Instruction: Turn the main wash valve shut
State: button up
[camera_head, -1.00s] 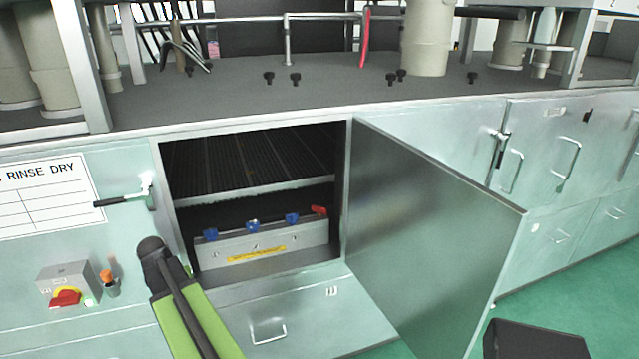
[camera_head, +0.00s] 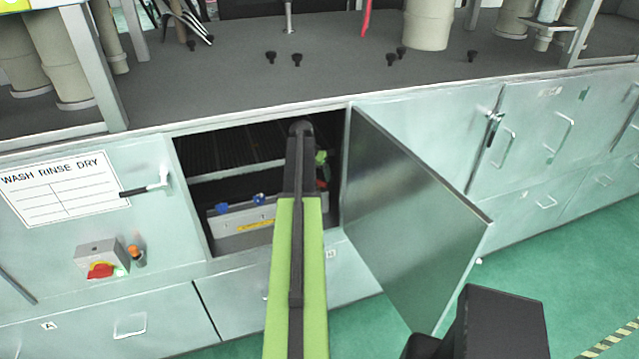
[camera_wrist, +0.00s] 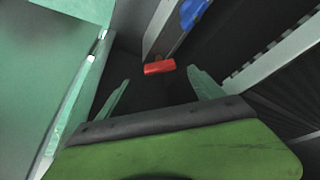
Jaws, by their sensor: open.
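A red handle (camera_head: 323,184) sits at the right end of a grey valve block (camera_head: 235,222) inside the open cabinet; I take it to be the main wash valve. In the head view my arm hides much of it. In the wrist view the red handle (camera_wrist: 159,67) lies just beyond the fingertips, roughly between them, with no contact visible. My gripper (camera_wrist: 159,80) is open and empty. In the head view one green finger of my gripper (camera_head: 320,158) shows at the cabinet opening. Blue knobs (camera_head: 258,199) line the block's top, left of the red handle.
The cabinet door (camera_head: 410,215) stands open on the right, beside my arm. A wire-like shelf (camera_head: 235,170) runs above the valve block.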

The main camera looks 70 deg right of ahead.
aim_at(320, 181)
jog(key=b+x, duration=0.4)
jog(key=x, duration=0.1)
jog(key=shift+d+f, duration=0.1)
jog(key=shift+f, duration=0.3)
jog(key=shift+r, duration=0.15)
